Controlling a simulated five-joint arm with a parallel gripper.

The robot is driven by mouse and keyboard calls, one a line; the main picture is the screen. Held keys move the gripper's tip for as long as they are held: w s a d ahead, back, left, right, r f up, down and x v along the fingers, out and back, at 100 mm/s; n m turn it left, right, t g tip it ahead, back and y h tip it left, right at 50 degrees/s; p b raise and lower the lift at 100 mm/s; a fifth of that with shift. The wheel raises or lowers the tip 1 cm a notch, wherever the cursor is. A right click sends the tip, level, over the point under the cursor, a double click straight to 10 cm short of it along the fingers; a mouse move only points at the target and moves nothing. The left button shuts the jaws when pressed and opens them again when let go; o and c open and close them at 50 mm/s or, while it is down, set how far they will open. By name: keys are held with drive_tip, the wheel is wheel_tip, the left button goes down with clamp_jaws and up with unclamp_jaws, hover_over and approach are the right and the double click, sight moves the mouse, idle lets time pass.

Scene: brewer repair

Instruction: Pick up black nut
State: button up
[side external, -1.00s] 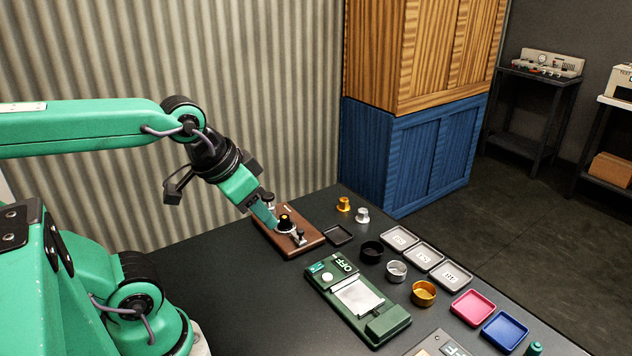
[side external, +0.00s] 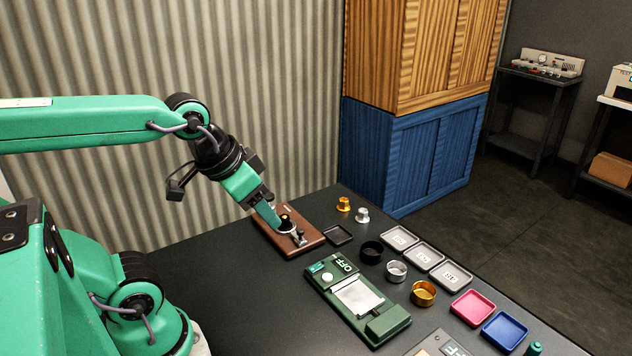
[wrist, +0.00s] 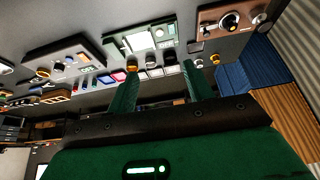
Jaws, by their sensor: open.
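A black nut-like piece with a yellow top (side external: 285,219) stands on a brown wooden board (side external: 266,239), beside a silver metal fitting (side external: 299,238). My gripper (side external: 275,221) is tilted down over the board, its fingers at the left side of the black piece in the side view. I cannot tell whether they touch it. In the wrist view the two fingers (wrist: 160,72) are spread with nothing held between them. That view shows the black piece (wrist: 230,20) on the board (wrist: 205,30), up and right of the fingers.
A small dark tray (side external: 338,236) lies right of the board, with gold (side external: 344,204) and silver (side external: 362,215) knobs behind it. A green scale-like device (side external: 320,284) stands in front. Cups (side external: 397,271) and trays (side external: 450,277) fill the right. The table's left is clear.

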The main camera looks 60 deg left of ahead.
drive_tip(key=w+a+g, duration=0.2)
drive_tip(key=w+a, duration=0.2)
drive_tip(key=w, duration=0.2)
drive_tip(key=m+g, duration=0.2)
drive_tip(key=g, duration=0.2)
approach(283, 217)
drive_tip(key=shift+s+d+f, duration=0.15)
drive_tip(key=shift+a+f, duration=0.25)
drive_tip(key=shift+f, duration=0.05)
drive_tip(key=shift+f, duration=1.3)
drive_tip(key=shift+f, duration=0.1)
drive_tip(key=shift+f, duration=2.5)
drive_tip(key=shift+c, duration=0.3)
